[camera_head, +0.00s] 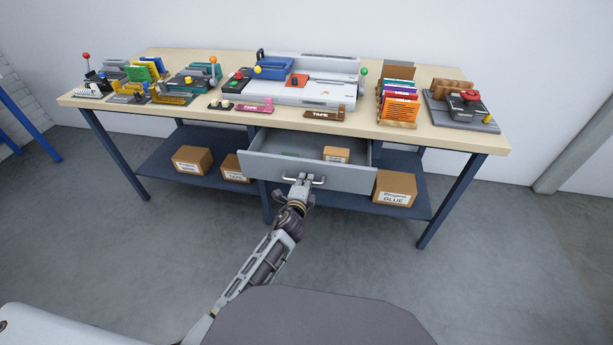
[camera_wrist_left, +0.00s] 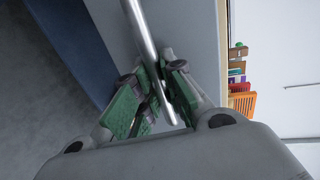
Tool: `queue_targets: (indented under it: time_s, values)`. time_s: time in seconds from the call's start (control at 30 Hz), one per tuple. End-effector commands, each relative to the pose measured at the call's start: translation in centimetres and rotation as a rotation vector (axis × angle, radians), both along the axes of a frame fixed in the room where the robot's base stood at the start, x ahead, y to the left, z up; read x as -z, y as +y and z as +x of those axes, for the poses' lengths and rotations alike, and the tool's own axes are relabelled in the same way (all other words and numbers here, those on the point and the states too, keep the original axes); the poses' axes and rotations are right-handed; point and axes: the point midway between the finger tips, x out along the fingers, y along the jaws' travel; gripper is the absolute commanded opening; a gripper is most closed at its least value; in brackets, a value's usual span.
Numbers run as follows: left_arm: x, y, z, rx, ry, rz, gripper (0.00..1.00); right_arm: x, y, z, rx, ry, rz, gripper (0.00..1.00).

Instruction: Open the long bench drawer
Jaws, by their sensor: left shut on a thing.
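The long grey bench drawer (camera_head: 268,167) stands pulled out from under the bench top in the head view. Its inside shows, with a small cardboard box (camera_head: 336,155) in it. A bar handle (camera_head: 318,180) runs across the middle of the drawer front. My left gripper (camera_head: 302,180) is at this handle. In the left wrist view, the metal bar (camera_wrist_left: 148,40) passes between the green-padded fingers of the left gripper (camera_wrist_left: 160,92), which are shut on it. My right gripper is not in either view.
The bench top (camera_head: 210,113) carries a white machine (camera_head: 305,92), tape dispensers and racks. Labelled cartons, one reading GLUE (camera_head: 394,188), stand on the blue lower shelf (camera_head: 155,162). The grey floor in front of the bench is clear apart from my own body.

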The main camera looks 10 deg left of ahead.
Motion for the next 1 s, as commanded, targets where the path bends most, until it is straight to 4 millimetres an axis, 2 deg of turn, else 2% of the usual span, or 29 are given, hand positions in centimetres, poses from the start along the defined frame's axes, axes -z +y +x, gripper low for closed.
queue_targets:
  time_s: [0.2,0.57,0.6,0.73,1.0]
  values:
    - [0.13,0.06,-0.86,-0.001,0.002,0.001,0.0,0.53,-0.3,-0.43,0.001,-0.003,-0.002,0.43]
    - [0.12,0.07,-0.89,-0.001,0.002,0.001,0.0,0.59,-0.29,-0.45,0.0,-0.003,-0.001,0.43]
    - [0.13,0.07,-0.89,-0.001,0.002,0.001,0.16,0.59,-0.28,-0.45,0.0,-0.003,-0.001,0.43]
    - [0.09,0.06,-0.88,-0.001,0.001,0.0,0.33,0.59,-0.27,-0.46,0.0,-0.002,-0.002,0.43]
    - [0.03,0.05,-0.86,0.0,0.0,0.0,0.33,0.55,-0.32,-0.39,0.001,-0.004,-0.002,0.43]
